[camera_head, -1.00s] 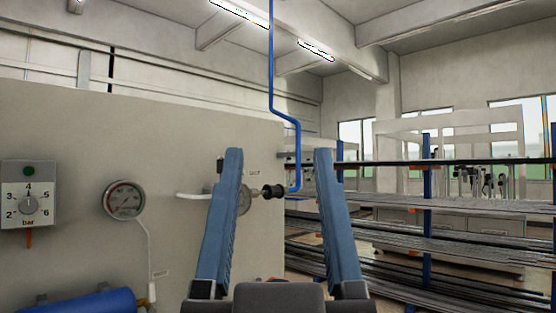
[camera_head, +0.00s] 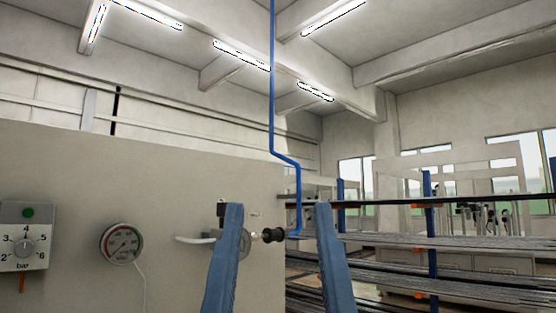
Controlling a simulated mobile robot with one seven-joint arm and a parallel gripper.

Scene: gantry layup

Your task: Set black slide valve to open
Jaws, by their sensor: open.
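A black cylindrical piece (camera_head: 273,235), which looks like the slide valve, sits at the lower end of a blue pipe (camera_head: 272,90), by the right end of the beige wall. A short metallic fitting joins it on the left, in front of a round grey disc (camera_head: 245,241). My gripper (camera_head: 275,210) shows as two blue fingers, wide apart with nothing held. In the picture the black piece lies between the fingers; the depth between them is hard to tell. The left finger covers part of the disc. The valve's setting cannot be read.
On the beige panel (camera_head: 140,180) are a pressure dial (camera_head: 121,243) and a numbered bar regulator (camera_head: 26,236) at left. A white tube (camera_head: 190,239) ends near my left finger. Racks of long bars (camera_head: 430,243) stand at right.

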